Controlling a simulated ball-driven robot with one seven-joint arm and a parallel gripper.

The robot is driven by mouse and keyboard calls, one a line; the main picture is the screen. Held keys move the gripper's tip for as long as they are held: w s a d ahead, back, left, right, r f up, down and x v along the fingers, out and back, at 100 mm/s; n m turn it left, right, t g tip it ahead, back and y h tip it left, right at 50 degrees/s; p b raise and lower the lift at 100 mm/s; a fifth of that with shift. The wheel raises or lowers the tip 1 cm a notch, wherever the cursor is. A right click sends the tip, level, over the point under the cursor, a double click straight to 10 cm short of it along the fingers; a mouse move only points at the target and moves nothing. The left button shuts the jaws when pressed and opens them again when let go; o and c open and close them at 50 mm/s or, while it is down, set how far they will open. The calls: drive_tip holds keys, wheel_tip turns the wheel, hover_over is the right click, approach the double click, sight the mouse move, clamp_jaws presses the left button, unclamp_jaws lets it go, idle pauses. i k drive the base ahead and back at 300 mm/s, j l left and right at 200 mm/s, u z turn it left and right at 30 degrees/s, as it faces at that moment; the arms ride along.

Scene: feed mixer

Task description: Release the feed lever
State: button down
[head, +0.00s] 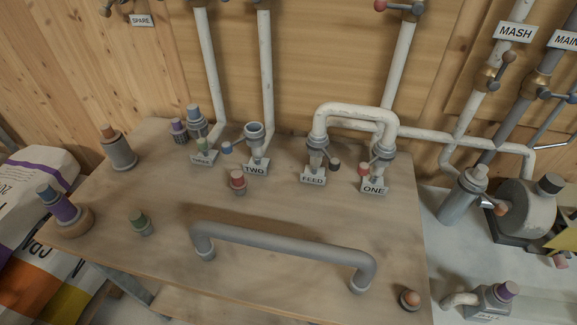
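The feed port (317,160) stands upright at the back right of the wooden table, behind a white "FEED" label (313,180). Its small lever has a dark ball knob (335,164) that sticks out to the right. A white U-shaped pipe (355,110) spans from the feed port to the port marked "ONE" (382,160). A red knob (364,169) shows on the left side of port one. How far the feed lever is turned is too small to tell. My gripper is not in view.
A grey U-shaped pipe (285,242) lies across the table's front. Port two (255,145) is open-topped with a blue-knobbed lever. Several capped fittings, including a red-topped one (238,182), stand on the table (180,235). A grey pump (525,210) stands at right.

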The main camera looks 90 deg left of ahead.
sight(334, 163)
drive_tip(key=k+u, duration=0.15)
drive_tip(key=u, duration=0.25)
drive_tip(key=k+u, duration=0.15)
drive_tip(key=u, duration=0.3)
drive_tip(key=k+j+u, duration=0.15)
drive_tip(key=u, duration=0.25)
drive_tip(key=i+l+u, duration=0.1)
drive_tip(key=l+u, duration=0.3)
drive_tip(key=l, duration=0.35)
drive_tip(key=l+u, duration=0.35)
drive_tip(key=l, duration=0.4)
